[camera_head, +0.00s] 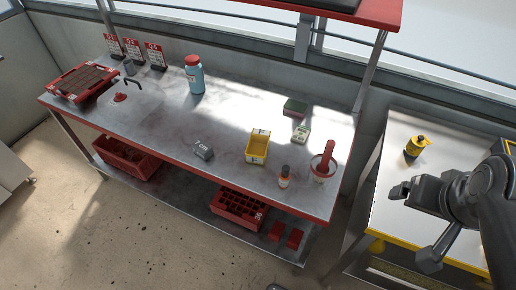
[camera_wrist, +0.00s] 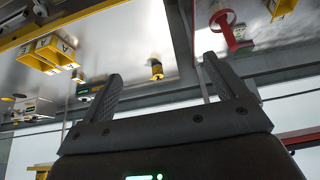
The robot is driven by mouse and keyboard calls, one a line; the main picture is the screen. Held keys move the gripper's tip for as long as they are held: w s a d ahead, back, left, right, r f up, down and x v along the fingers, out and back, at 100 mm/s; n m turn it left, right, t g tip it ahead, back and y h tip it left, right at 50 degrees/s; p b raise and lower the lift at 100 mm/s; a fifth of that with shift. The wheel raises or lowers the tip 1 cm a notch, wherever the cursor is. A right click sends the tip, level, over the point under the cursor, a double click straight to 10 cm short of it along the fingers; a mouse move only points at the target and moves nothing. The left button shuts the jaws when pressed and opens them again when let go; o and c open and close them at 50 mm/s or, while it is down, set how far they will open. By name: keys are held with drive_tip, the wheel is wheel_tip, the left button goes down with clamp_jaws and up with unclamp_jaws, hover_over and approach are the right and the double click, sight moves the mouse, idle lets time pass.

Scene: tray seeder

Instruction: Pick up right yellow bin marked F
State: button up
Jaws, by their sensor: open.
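A small open yellow bin (camera_head: 257,149) stands on the steel table in the head view, right of the table's middle. It has a white label on its back edge whose letter is too small to read for sure. In the wrist view, two yellow bins with letter labels (camera_wrist: 47,52) show at the left. Part of another yellow bin (camera_wrist: 283,7) shows at the top right. My gripper (camera_head: 399,190) is over the right-hand bench, well right of the head view's bin. Its fingers are spread and empty in the wrist view.
Near the head view's bin are a red-and-white scoop cup (camera_head: 322,171), a small orange-labelled bottle (camera_head: 284,177), a green box (camera_head: 295,107) and a grey block (camera_head: 203,150). A blue bottle (camera_head: 195,77) stands further left. A yellow-black item (camera_head: 415,147) stands on the right bench.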

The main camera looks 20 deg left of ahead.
drive_tip(key=w+a+g+y, duration=0.1)
drive_tip(key=w+a, duration=0.7)
drive_tip(key=w, duration=0.3)
drive_tip(key=n, duration=0.3)
hover_over(258, 150)
drive_tip(key=s+d, duration=0.2)
drive_tip(key=s, duration=0.3)
wheel_tip(258, 150, down, 21)
drive_tip(key=x, duration=0.7)
drive_tip(key=s+x, duration=0.1)
drive_tip(key=x, duration=0.3)
drive_tip(key=shift+a+f, duration=0.15)
drive_tip(key=shift+a, duration=0.1)
drive_tip(key=shift+c, duration=0.3)
drive_tip(key=c, duration=1.1)
